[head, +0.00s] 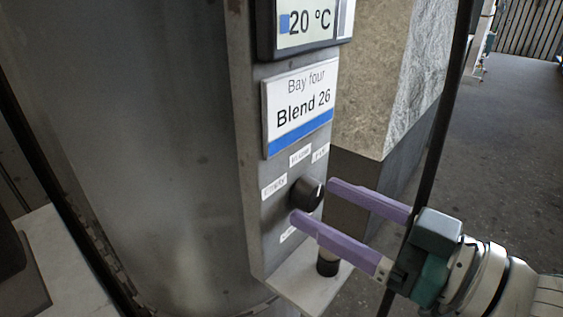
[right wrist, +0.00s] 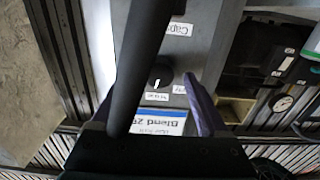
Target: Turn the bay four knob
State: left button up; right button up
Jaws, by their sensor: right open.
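The bay four knob (head: 307,193) is a round black knob on the grey panel, below the sign (head: 299,104) reading "Bay four Blend 26". Small white labels surround it; "Empty" is at its left. In the right wrist view the knob (right wrist: 160,77) shows a white mark pointing toward the label between it and the sign. My right gripper (head: 311,199) is open, its purple fingertips near the knob, one to its right and one below left. I cannot tell whether they touch it. In the wrist view a dark bar hides part of one finger. My left gripper is not in view.
A display (head: 304,22) reading 20 °C sits above the sign. A large metal cylinder (head: 140,150) stands left of the panel. A thin black post (head: 447,110) rises near my right wrist. A small ledge (head: 300,290) juts out below the panel. Open floor lies at right.

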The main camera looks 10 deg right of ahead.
jog(key=shift+w+a, duration=0.3)
jog(key=shift+w, duration=0.05)
jog(key=shift+c, duration=0.4)
grip_shut()
